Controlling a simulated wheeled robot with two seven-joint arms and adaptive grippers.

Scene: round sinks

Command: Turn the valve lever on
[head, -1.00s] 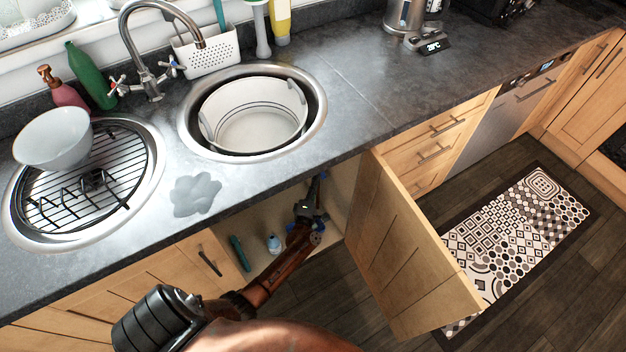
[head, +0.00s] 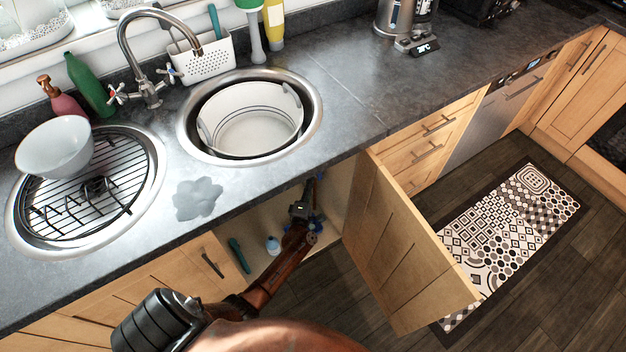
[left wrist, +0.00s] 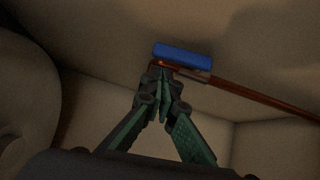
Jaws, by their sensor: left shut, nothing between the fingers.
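The valve lever (left wrist: 182,54) is a blue handle in the left wrist view, at the end of a copper-coloured pipe (left wrist: 265,96) that runs off to the right. My left gripper (left wrist: 163,80) is shut and empty, its fingertips just below the lever's left part. Whether they touch it I cannot tell. In the head view my left gripper (head: 307,188) is inside the open cabinet under the sinks, partly hidden by the counter edge. The lever cannot be made out clearly there. My right gripper is not in view.
The open cabinet door (head: 405,245) stands to the right of my arm. The countertop (head: 345,125) overhangs the opening. A small blue-capped bottle (head: 273,245) and a teal item (head: 239,255) are at the cabinet's left. Two round sinks, the right with a white tub (head: 250,120), lie above.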

